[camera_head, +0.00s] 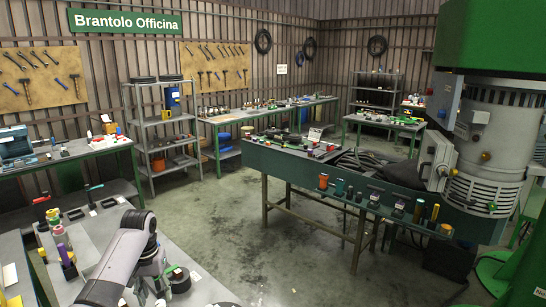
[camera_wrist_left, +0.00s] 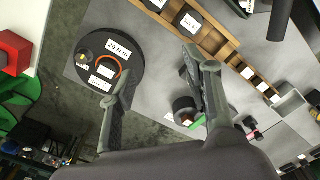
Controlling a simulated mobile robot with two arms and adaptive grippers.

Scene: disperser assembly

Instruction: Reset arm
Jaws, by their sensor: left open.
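My left arm (camera_head: 128,249) comes in from the lower left in the head view, held over the near grey workbench (camera_head: 92,225). In the left wrist view my left gripper (camera_wrist_left: 159,64) is open, its two fingers spread apart with nothing between them. Below the fingers is the grey bench top (camera_wrist_left: 152,72). A round black disc (camera_wrist_left: 126,42) with white labels, one reading 20 Nm, and an orange ring lies on the bench beside the left finger. A dark round part (camera_wrist_left: 183,106) stands near the right finger. My right gripper is not in view.
Small bottles and parts line the near bench's left side. A wooden rack (camera_wrist_left: 228,47) holds labelled dark blocks. A green-fronted table (camera_head: 290,168) with tools stands mid-room beside a large machine (camera_head: 492,135). The concrete floor (camera_head: 225,215) between the benches is clear.

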